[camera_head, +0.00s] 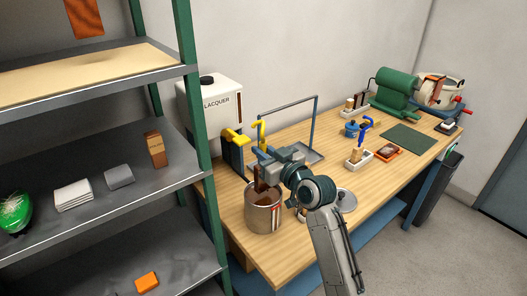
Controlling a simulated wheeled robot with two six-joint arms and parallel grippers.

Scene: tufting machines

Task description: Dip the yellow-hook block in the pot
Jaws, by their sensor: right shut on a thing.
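The metal pot (262,216) stands on the near left part of the wooden bench, with brown liquid or staining inside its mouth. My right gripper (265,159) is above the pot and shut on the yellow-hook block. The yellow hook (261,132) sticks up above the jaws, and the dark brown block (261,180) hangs below them. The block's lower end is at the pot's mouth; I cannot tell whether it touches the liquid. The jaws hide part of the block. My left gripper is not in view.
A white lacquer container (217,103) with a yellow tap stands behind the pot. A metal frame (288,107) rises behind the gripper. A round lid (347,201) lies right of my wrist. Blue-hook pieces, a green mat (408,138) and a green machine (393,92) are farther right. Shelving (192,90) borders the left.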

